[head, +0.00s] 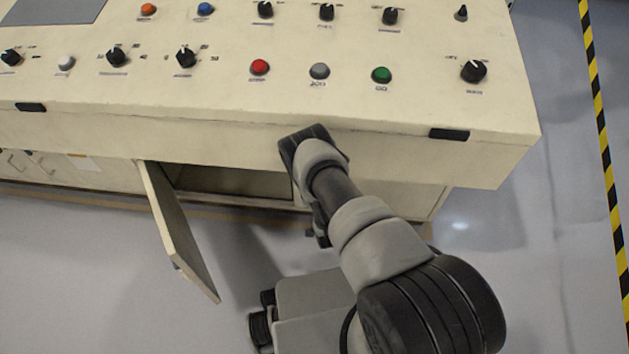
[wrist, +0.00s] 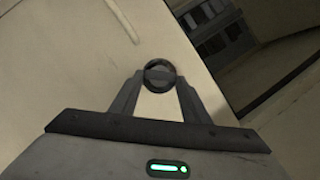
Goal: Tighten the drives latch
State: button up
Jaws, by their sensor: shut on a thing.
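The latch (wrist: 160,74) is a small round dark knob with a slot across its face, set on a cream panel (wrist: 60,60), and it shows in the wrist view. I cannot tell from its label whether it is the drives latch. My gripper (wrist: 158,88) is shut on the latch, with one finger on each side of it. In the head view my wrist hides the latch and my fingers, below the front edge of the console.
The cream console (head: 225,82) carries several knobs and buttons above my wrist. A cabinet door (head: 178,232) stands open to the left of my arm, beside a dark compartment (head: 235,182). The grey floor is clear at the lower left.

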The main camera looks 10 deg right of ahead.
jog(key=shift+d+f+m+t+y, duration=0.15)
jog(key=shift+m+t+y, duration=0.25)
jog(key=shift+m, duration=0.75)
jog(key=shift+d+f+m+t+y, duration=0.1)
jog(key=shift+f+m+t+y, duration=0.1)
jog(key=shift+m+t, duration=0.65)
jog(key=shift+d+f+m+t+y, duration=0.15)
jog(key=shift+m+t+y, duration=0.15)
jog(key=shift+m, duration=1.1)
jog(key=shift+a, duration=0.1)
jog(key=o, duration=1)
jog(key=shift+o, duration=0.2)
jog(key=shift+s, duration=0.2)
